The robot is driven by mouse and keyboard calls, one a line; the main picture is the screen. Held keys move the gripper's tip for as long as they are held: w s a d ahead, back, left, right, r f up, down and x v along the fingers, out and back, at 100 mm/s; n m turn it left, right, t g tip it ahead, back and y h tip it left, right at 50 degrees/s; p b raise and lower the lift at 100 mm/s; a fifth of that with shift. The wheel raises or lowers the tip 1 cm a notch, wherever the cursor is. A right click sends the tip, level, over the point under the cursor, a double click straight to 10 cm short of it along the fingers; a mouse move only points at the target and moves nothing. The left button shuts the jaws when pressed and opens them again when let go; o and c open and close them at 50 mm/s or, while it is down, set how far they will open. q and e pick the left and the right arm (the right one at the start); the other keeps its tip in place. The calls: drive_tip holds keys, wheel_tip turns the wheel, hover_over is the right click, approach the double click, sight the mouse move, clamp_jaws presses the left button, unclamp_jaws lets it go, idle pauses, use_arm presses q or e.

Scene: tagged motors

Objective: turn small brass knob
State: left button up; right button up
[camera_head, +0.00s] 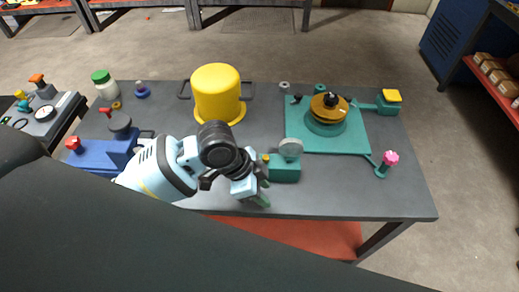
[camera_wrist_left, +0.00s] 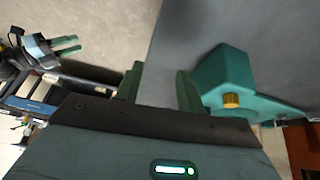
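The small brass knob (camera_wrist_left: 231,100) sticks out of a green block (camera_wrist_left: 222,72) in the left wrist view. In the head view a small brass-coloured spot (camera_head: 266,157) shows on the green box (camera_head: 285,173) topped by a grey disc. My left gripper (camera_head: 264,195) is beside this box, near the table's front edge. In the wrist view its two green fingers (camera_wrist_left: 157,87) are apart with nothing between them; the knob is just right of the right finger. My right gripper (camera_wrist_left: 68,47) shows at the upper left of the wrist view, its fingers apart and empty.
On the dark table (camera_head: 405,190) stand a yellow pot (camera_head: 216,90), a green plate (camera_head: 352,140) with a round yellow-black part (camera_head: 330,106), and a pink knob (camera_head: 390,158). A blue machine (camera_head: 100,155) is left of my arm. The table's front right is clear.

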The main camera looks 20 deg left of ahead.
use_arm(q)
drive_tip(key=m+y, duration=0.1)
drive_tip(key=m, duration=0.1)
approach(265, 157)
drive_tip(key=shift+w+f, duration=0.1)
drive_tip(key=shift+w, duration=0.1)
drive_tip(key=shift+f, duration=0.1)
drive_tip(key=x, duration=0.7)
drive_tip(key=shift+s+d+f, duration=0.1)
drive_tip(key=shift+d+f, duration=0.05)
drive_tip(key=shift+f, duration=0.1)
drive_tip(key=shift+c, duration=0.5)
